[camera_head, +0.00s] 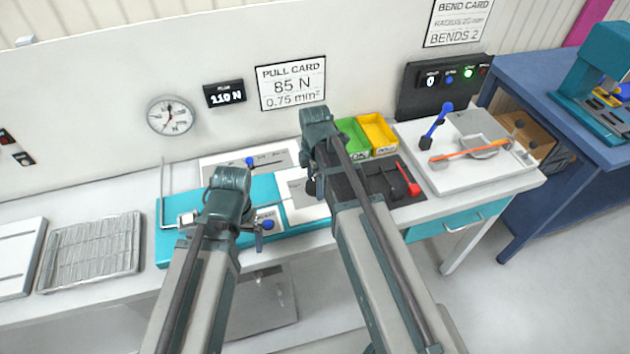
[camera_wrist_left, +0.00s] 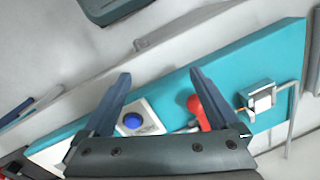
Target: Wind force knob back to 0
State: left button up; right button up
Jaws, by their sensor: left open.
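A teal pulling rig (camera_head: 172,240) stands on the bench, with a metal clamp (camera_head: 187,218) at its left end. A small blue knob on a white plate (camera_head: 268,225) is just right of my left gripper (camera_head: 228,208). In the left wrist view, a round blue knob (camera_wrist_left: 133,121) on a white plate lies between my open, empty fingers (camera_wrist_left: 160,74), apart from them. A red-headed lever (camera_wrist_left: 196,104) is near the right finger. The force display (camera_head: 226,93) reads 110 N. My right gripper (camera_head: 312,180) hangs over the bench; its fingers are mostly hidden.
Another blue knob (camera_head: 250,161) is on the panel behind. A round gauge (camera_head: 171,115) and a pull card (camera_head: 291,83) reading 85 N are on the wall. Yellow (camera_head: 378,133) and green (camera_head: 353,140) bins, a bending jig (camera_head: 480,175) and a ridged tray (camera_head: 92,252) flank the rig.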

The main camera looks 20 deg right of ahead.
aim_at(315, 183)
pick_arm(q)
jog(key=shift+r, duration=0.1)
notch_tip(315, 183, up, 14)
jog(key=p, duration=1.4)
pick_arm(e)
notch_tip(315, 183, up, 14)
pick_arm(q)
jog(key=shift+f, duration=0.25)
pick_arm(e)
jog(key=shift+f, duration=0.2)
pick_arm(q)
notch_tip(315, 183, down, 13)
jog(key=b, duration=1.3)
jog(key=shift+f, duration=0.1)
pick_arm(e)
notch_tip(315, 183, down, 13)
jog(key=shift+f, duration=0.1)
jog(key=shift+r, duration=0.2)
